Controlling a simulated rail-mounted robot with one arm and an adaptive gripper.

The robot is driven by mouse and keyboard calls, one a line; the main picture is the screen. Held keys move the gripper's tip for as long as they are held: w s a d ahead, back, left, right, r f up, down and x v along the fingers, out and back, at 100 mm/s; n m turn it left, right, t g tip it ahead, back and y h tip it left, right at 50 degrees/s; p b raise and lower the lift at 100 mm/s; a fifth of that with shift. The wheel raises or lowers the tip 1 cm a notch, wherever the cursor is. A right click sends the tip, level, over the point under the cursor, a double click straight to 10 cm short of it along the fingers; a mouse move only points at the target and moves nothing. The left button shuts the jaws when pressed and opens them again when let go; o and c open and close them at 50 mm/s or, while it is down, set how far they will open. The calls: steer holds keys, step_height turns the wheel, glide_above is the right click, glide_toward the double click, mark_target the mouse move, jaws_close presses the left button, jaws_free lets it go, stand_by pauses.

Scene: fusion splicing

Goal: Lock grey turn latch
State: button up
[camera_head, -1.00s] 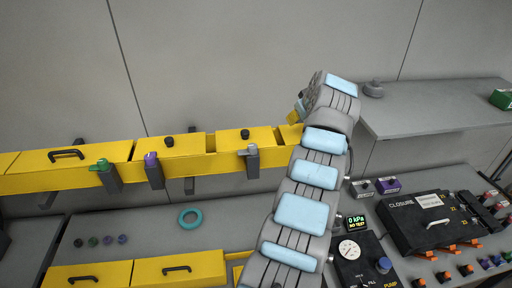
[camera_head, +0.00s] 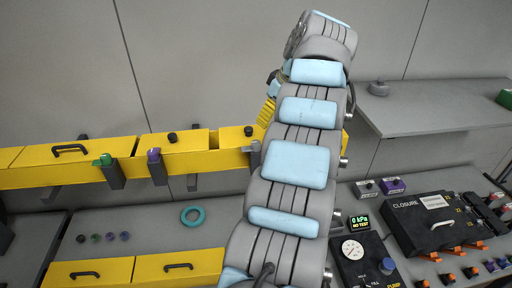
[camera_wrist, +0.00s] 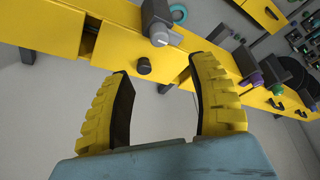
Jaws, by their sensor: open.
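The grey turn latch (camera_wrist: 160,34) shows in the wrist view at the top middle, a grey knob on a dark bracket at the yellow drawer rail. In the head view the latch (camera_head: 252,153) is partly hidden behind my arm. My gripper (camera_wrist: 160,68) has its two yellow fingers spread wide, with nothing between them. The latch is beyond the fingertips and apart from them. A dark round knob (camera_wrist: 144,66) on a yellow lid shows between the fingertips. In the head view my gripper is mostly hidden behind the arm.
A purple latch (camera_head: 154,157) and a green latch (camera_head: 105,160) sit on the yellow rail (camera_head: 80,175) to the left. A teal ring (camera_head: 192,216) lies on the grey bench. The black closure case (camera_head: 425,222) stands at right. A grey shelf (camera_head: 410,115) is at the back right.

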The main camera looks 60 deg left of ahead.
mark_target(257, 142)
steer(key=shift+p+x, duration=1.3)
steer(key=shift+x, duration=5.5)
steer(key=shift+w, duration=0.1)
jaws_close()
